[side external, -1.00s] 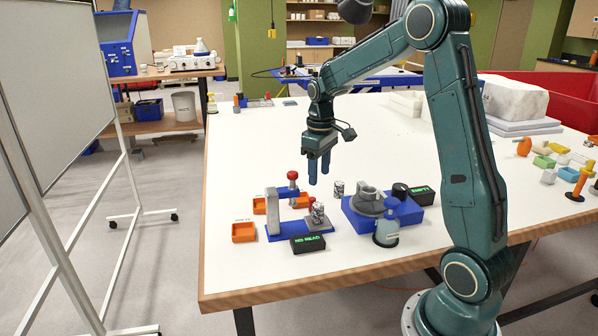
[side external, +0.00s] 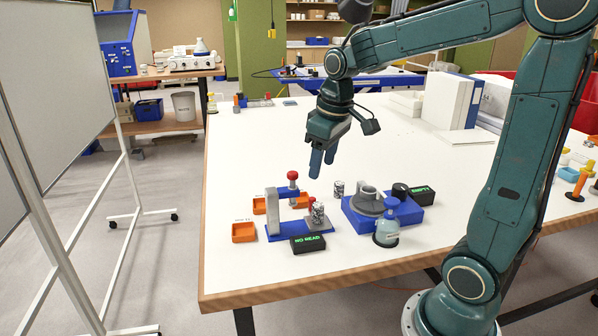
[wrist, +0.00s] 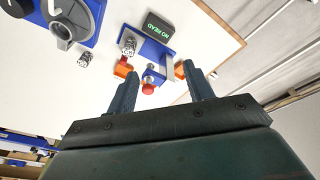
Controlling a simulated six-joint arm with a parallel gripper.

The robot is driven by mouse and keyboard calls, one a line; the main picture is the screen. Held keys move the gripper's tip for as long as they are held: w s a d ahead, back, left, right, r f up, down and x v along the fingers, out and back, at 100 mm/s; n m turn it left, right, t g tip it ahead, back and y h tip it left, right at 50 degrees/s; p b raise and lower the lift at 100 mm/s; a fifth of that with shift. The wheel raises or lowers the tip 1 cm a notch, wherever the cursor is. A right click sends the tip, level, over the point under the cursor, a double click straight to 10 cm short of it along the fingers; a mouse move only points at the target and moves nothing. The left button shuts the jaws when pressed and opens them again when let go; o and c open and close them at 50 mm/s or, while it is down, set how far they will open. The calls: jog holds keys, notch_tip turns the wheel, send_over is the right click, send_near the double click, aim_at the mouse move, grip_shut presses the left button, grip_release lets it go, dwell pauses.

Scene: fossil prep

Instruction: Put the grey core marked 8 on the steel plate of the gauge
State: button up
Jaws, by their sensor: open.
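The gauge has a blue base (side external: 280,232) with a grey upright, a red-topped knob (side external: 292,175), a steel plate (side external: 323,227) and a black display (side external: 308,244) reading "NO READ". One speckled grey core (side external: 318,211) stands at the plate; it also shows in the wrist view (wrist: 130,45). Another speckled core (side external: 338,188) stands on the table between the gauge and a blue device, also in the wrist view (wrist: 85,60). I cannot read a number on either core. My gripper (side external: 322,172) is open and empty, tilted, in the air above the table behind the gauge.
White binders (side external: 455,101) stand farther back. The table's near left is clear.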

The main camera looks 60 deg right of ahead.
jog(key=s+a+t, duration=0.1)
jog(key=s+a, duration=0.3)
jog(key=s, duration=0.3)
jog(key=s+a+r+t, duration=0.1)
jog(key=s+a+t, duration=0.1)
jog(key=s+a, duration=0.3)
jog(key=shift+s+a+r+y, duration=0.3)
jog(key=shift+s, duration=0.65)
